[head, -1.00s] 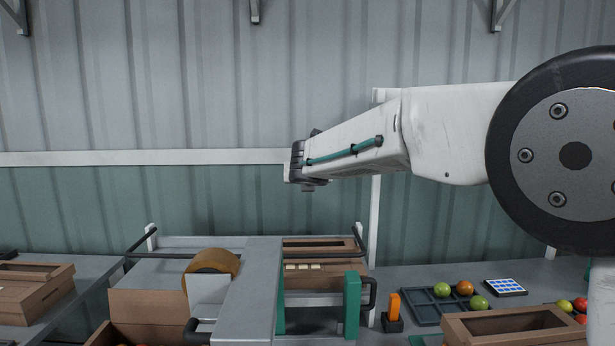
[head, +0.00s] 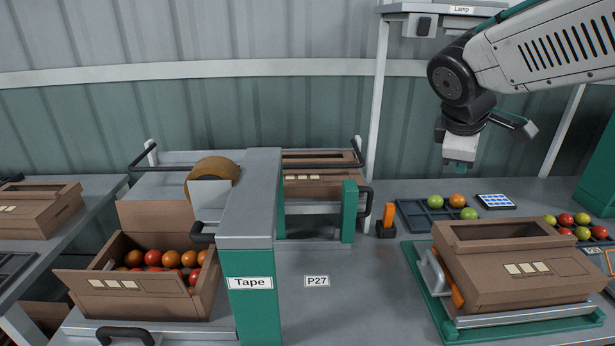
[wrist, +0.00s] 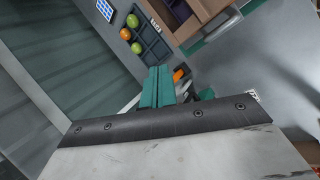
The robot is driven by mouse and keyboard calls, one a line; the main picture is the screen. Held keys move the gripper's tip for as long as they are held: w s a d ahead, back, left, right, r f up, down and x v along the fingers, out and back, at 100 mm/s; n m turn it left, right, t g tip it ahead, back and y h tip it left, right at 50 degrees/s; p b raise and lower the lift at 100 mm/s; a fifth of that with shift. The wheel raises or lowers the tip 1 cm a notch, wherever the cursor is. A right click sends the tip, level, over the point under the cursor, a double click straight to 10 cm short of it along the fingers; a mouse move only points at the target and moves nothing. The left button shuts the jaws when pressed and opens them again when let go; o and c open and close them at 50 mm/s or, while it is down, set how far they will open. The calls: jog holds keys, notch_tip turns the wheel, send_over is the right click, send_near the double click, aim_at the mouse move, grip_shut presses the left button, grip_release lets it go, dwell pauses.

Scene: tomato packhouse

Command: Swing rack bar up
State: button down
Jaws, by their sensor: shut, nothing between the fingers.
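No part is labelled as the rack bar, and I cannot tell for sure which one it is. Dark bars stand by short white posts at the back of the taping station: a left bar (head: 141,158) and a right bar (head: 357,152), both slanted. My gripper (head: 460,166) hangs pointing down at the upper right, above the back of the bench and well apart from both bars. Its green fingers (wrist: 158,88) are together and empty in the wrist view.
The tape machine (head: 250,200) stands at centre. A carton (head: 520,275) sits on a green-based stand at right. A divided tray (head: 415,214) with tomatoes and an orange-handled tool (head: 389,215) lie behind. A lamp (head: 425,8) hangs from a white post. Bench around the P27 label is clear.

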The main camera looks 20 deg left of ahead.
jog(key=s+d+f+m+g, duration=0.25)
jog(key=s+d+m, duration=0.45)
jog(key=s, duration=0.5)
jog(key=s+d+f+m+g, duration=0.2)
jog(key=s+d+f+m, duration=0.15)
jog(key=s+d, duration=0.75)
jog(key=w+r+n+t+h, duration=0.3)
jog(key=w+n+h, duration=0.25)
jog(key=w, duration=0.35)
jog(key=w+a+n+t, duration=0.7)
jog(key=w+a+n, duration=0.4)
jog(key=w+a, duration=0.3)
jog(key=w+a+f+n+t+y, duration=0.25)
jog(key=a+n, duration=0.25)
jog(key=a, duration=0.3)
jog(key=w+a+f+n+t+y, duration=0.1)
jog(key=w+a+n+t+y, duration=0.2)
jog(key=a, duration=0.6)
jog(key=s+a+f+n+y, duration=0.1)
jog(key=a+f+n+y, duration=0.1)
jog(key=a, duration=0.3)
jog(key=s+a+f+n+y, duration=0.1)
jog(key=a+f+n+y, duration=0.1)
jog(key=a+n, duration=0.3)
jog(key=s+a+f+n+g+y, duration=0.1)
jog(key=a+f+n+y, duration=0.2)
jog(key=a, duration=0.3)
jog(key=shift+a+n+y, duration=0.4)
